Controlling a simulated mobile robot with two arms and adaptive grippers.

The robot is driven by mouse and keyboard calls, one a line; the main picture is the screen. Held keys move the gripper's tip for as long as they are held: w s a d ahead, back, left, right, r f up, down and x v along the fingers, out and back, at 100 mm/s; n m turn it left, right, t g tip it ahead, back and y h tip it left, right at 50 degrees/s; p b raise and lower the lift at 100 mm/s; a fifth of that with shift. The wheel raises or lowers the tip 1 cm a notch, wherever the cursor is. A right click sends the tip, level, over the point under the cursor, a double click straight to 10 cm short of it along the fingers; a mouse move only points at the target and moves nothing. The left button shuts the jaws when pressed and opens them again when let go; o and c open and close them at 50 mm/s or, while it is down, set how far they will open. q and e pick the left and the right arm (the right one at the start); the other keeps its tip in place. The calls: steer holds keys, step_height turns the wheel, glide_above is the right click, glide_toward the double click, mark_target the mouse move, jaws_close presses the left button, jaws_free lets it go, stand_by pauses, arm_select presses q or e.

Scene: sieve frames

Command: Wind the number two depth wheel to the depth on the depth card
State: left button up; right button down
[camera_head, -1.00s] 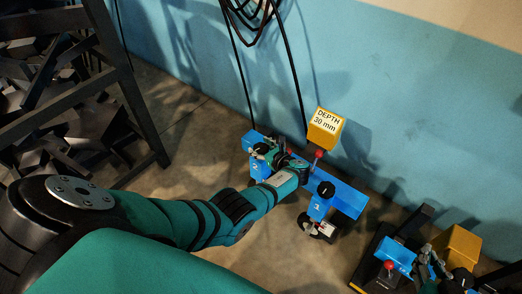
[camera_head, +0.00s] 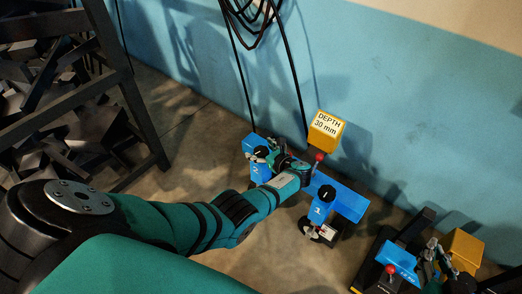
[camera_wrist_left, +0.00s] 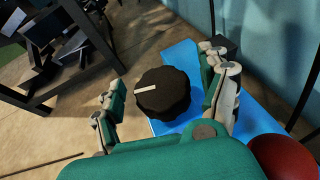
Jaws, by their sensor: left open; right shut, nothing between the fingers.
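The number two depth wheel is a black knob with a white pointer line (camera_wrist_left: 162,95), on the blue post marked 2 (camera_head: 257,171). The pointer aims left and slightly down in the left wrist view. My left gripper (camera_head: 264,155) is open. Its fingers (camera_wrist_left: 165,108) stand on either side of the knob, with visible gaps, apart from it. The depth card (camera_head: 327,124), on a yellow block, reads "DEPTH 30 mm". My right gripper (camera_head: 432,257) is shut and empty beside the blue unit at lower right. Any scale around the wheel cannot be read.
The blue beam (camera_head: 345,199) also carries a second black knob on post 1 (camera_head: 321,207). A red-ball lever (camera_head: 319,157) stands near my left wrist and shows in the left wrist view (camera_wrist_left: 285,158). A yellow block (camera_head: 463,248) is at lower right. A dark rack stands left.

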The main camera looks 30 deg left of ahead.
mark_target(261, 150)
arm_select(q)
step_height(261, 150, up, 10)
stand_by(0.7)
